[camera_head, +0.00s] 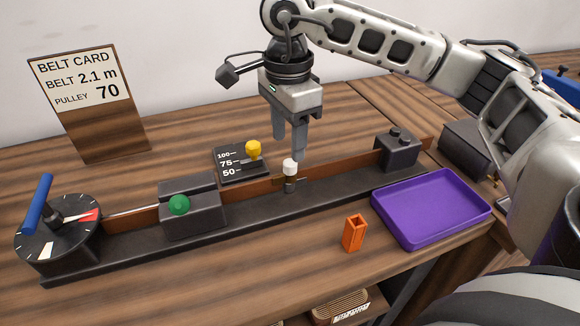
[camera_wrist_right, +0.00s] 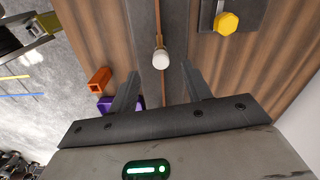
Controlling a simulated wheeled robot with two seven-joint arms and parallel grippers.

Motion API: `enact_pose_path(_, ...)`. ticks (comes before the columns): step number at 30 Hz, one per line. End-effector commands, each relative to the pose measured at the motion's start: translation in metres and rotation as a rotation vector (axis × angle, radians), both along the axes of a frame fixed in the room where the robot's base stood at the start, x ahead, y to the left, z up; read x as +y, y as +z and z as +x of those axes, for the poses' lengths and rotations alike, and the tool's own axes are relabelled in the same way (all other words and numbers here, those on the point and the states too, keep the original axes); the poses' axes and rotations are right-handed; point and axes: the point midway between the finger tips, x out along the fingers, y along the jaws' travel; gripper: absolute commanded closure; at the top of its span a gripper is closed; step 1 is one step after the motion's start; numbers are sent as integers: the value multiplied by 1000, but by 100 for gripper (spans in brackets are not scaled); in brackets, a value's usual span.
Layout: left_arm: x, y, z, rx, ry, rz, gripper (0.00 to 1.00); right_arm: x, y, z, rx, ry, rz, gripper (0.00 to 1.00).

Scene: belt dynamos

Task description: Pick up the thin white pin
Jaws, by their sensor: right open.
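The thin white pin (camera_head: 290,167) stands upright in a dark mount on the long black rail, and only its white top shows clearly. It also shows in the right wrist view (camera_wrist_right: 161,58), between and just beyond the fingertips. My right gripper (camera_head: 289,150) points down over the pin with its two fingers apart and nothing held. In the head view its fingertips are close above the pin's top; I cannot tell whether they touch it. My left gripper does not show in the head view.
A slider block with a green knob (camera_head: 179,205) and a dial with a blue handle (camera_head: 40,203) are left on the rail. A yellow knob (camera_head: 253,149) stands behind. An orange holder (camera_head: 354,233) and purple tray (camera_head: 430,239) are in front. The front-left tabletop is clear.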

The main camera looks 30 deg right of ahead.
Motion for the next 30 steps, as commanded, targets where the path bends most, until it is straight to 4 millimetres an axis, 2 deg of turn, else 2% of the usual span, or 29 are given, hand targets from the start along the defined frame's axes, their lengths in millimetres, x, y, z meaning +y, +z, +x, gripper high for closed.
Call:
enact_pose_path(4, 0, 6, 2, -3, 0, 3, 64, -4, -19, -1, 5, -2, -2, 51)
enact_pose_path(9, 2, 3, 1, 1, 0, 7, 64, -5, -42, 0, 3, 0, -2, 51)
enact_pose_path(18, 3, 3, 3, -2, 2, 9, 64, -5, -49, 0, 0, 0, -1, 51)
enact_pose_path(19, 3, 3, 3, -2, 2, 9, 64, -5, -49, 0, 0, -1, -1, 57)
enact_pose_path(21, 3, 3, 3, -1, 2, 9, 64, -5, -49, 0, 0, -1, -1, 76)
enact_pose_path(24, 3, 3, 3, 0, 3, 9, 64, -4, -49, 0, -1, -1, -1, 100)
enact_pose_path(30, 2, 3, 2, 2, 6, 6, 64, -4, -49, 0, -1, 0, -1, 100)
